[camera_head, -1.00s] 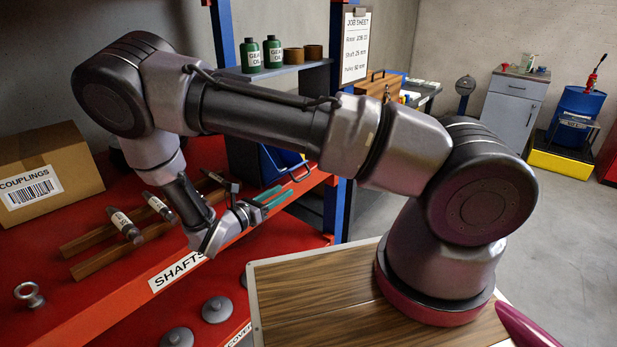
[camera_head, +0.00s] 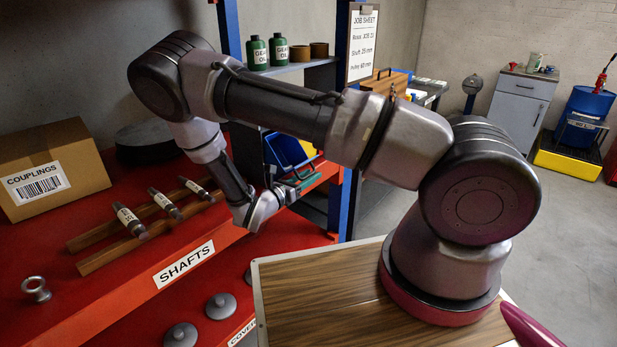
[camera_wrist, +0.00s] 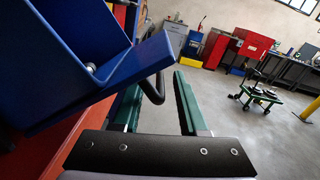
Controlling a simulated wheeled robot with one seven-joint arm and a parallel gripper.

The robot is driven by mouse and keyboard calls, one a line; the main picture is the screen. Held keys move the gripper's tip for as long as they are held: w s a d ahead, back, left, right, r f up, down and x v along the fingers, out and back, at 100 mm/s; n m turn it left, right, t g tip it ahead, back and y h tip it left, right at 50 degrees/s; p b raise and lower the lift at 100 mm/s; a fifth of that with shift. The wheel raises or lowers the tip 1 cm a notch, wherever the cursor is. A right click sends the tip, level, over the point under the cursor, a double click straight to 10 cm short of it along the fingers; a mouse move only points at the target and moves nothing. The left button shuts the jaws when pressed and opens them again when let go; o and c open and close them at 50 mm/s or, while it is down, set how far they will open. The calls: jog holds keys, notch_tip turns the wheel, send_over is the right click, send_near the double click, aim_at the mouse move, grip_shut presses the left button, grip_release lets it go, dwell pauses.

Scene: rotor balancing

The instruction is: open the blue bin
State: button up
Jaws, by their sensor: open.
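The blue bin (camera_head: 285,149) sits on the red shelf beside the rack's blue upright, partly hidden behind my arm and gripper. My gripper (camera_head: 304,183) is open, with green fingers close in front of the bin. In the wrist view, blue metal with a bolt, which looks like the bin (camera_wrist: 75,50), fills the upper left. A dark curved handle (camera_wrist: 153,88) comes off it and shows between the open fingers (camera_wrist: 158,85). I cannot tell whether the fingers touch the handle.
Several shafts (camera_head: 165,204) lie on wooden rails on the red shelf, with a couplings box (camera_head: 50,168) behind left. Oil bottles (camera_head: 268,51) stand on the upper shelf. The rack's blue upright (camera_head: 346,195) is right of the gripper. Open floor lies farther right.

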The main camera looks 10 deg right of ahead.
grip_shut()
jog(key=shift+s+d, duration=0.1)
dwell(1.2)
